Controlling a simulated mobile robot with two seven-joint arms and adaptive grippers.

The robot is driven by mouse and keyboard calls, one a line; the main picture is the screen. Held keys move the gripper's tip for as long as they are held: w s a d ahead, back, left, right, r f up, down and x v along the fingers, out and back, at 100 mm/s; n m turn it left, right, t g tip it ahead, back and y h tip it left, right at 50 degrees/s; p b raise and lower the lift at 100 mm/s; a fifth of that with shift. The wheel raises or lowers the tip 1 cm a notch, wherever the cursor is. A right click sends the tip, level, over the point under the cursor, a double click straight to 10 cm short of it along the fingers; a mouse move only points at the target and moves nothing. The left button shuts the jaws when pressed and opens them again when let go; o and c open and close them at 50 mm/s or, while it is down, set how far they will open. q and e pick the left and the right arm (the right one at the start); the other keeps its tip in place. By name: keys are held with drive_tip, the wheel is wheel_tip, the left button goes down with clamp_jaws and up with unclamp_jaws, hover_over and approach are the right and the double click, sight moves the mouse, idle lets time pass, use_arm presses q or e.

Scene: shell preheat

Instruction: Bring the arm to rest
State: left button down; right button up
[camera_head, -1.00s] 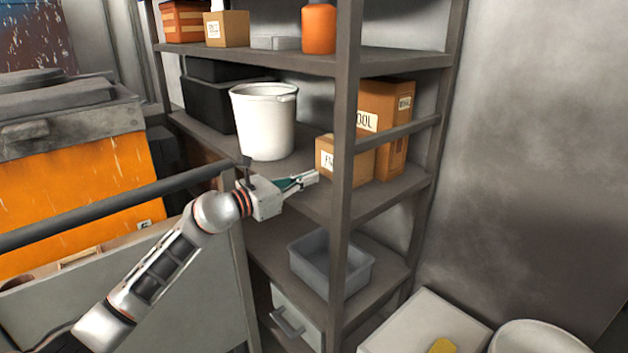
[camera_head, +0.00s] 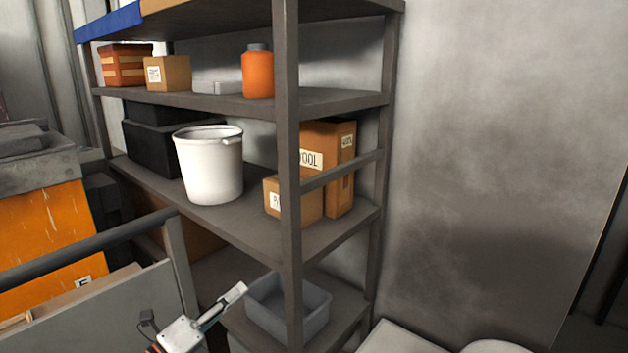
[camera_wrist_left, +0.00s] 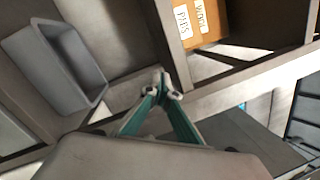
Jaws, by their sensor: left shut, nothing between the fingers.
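My left gripper (camera_head: 238,293) is at the bottom of the head view, in front of the metal shelf rack (camera_head: 290,180) and left of a grey bin. Its fingers are closed together and hold nothing. In the left wrist view the teal fingers (camera_wrist_left: 162,88) meet at their tips, with a rack bar beyond them. Only the gripper and wrist end of my left arm show; the rest is below the frame. My right gripper is not in view.
A grey bin (camera_head: 264,310) sits on a low shelf close by the gripper. A white bucket (camera_head: 210,170) and cardboard boxes (camera_head: 325,165) stand on the shelf above. A rail (camera_head: 90,245) and panel (camera_head: 110,310) are at left. Bare wall is at right.

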use_arm(q)
drive_tip(key=s+a+f+n+g+y, duration=0.15)
drive_tip(key=s+f+n+y, duration=0.25)
drive_tip(key=s+f+n, duration=0.5)
drive_tip(key=s+a+f+n+t+y, duration=0.15)
drive_tip(key=s+f+n+y, duration=0.3)
drive_tip(key=f+n, duration=0.7)
drive_tip(key=s+d+f+n+g, duration=0.1)
drive_tip(key=s+f+n+g, duration=0.4)
drive_tip(key=s+f, duration=0.7)
drive_tip(key=shift+s+f+n, duration=0.25)
drive_tip(key=shift+s+n, duration=0.5)
drive_tip(key=shift+s, duration=0.35)
drive_tip(key=shift+y, duration=0.25)
